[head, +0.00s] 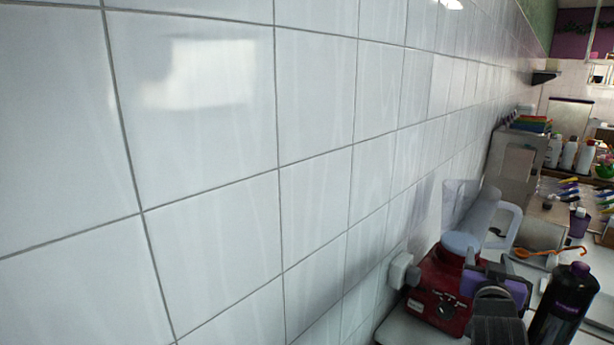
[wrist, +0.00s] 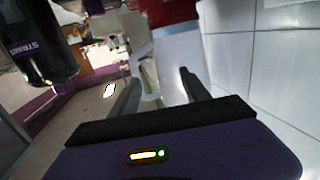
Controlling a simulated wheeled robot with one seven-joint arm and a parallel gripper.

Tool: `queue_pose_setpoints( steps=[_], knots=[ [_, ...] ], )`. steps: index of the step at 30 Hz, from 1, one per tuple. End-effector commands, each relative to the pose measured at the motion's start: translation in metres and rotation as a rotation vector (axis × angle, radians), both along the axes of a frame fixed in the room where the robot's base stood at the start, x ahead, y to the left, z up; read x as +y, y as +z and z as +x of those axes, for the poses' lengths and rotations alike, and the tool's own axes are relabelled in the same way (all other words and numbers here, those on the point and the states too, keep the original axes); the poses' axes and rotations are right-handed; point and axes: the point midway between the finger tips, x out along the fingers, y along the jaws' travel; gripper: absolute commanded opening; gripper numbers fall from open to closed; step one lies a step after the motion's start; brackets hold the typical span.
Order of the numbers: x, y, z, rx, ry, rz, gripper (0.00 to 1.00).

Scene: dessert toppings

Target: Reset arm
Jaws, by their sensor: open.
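My gripper shows in the wrist view (wrist: 160,82) with its two dark fingers spread apart. It is open. A pale blender jug (wrist: 178,55) shows between and beyond the fingers, and I cannot tell how far off it is. In the head view, my purple and black wrist (head: 497,285) is at the lower right, in front of the jug (head: 470,225) and its red blender base (head: 440,290). The red base also shows at the top of the wrist view (wrist: 168,12).
A black bottle (head: 560,308) stands close to the right of my wrist, and shows at upper left in the wrist view (wrist: 38,40). An orange spoon (head: 545,252) and several white bottles (head: 568,155) are farther along the counter. A white tiled wall (head: 200,150) fills the left.

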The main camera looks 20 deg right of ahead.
Motion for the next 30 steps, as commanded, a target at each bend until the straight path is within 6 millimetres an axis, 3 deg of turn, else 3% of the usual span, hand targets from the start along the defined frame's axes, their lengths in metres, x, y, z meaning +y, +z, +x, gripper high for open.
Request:
queue_pose_setpoints(
  steps=[8,14,21,30],
  knots=[
    [0.114,-0.026,-0.02,0.028,0.303,-0.223,0.55],
    [0.197,-0.045,-0.055,0.019,0.497,-0.293,0.55],
    [0.284,-0.063,-0.118,-0.006,0.687,-0.286,0.55],
    [0.363,-0.075,-0.21,-0.006,0.839,-0.151,0.55]
  ],
)
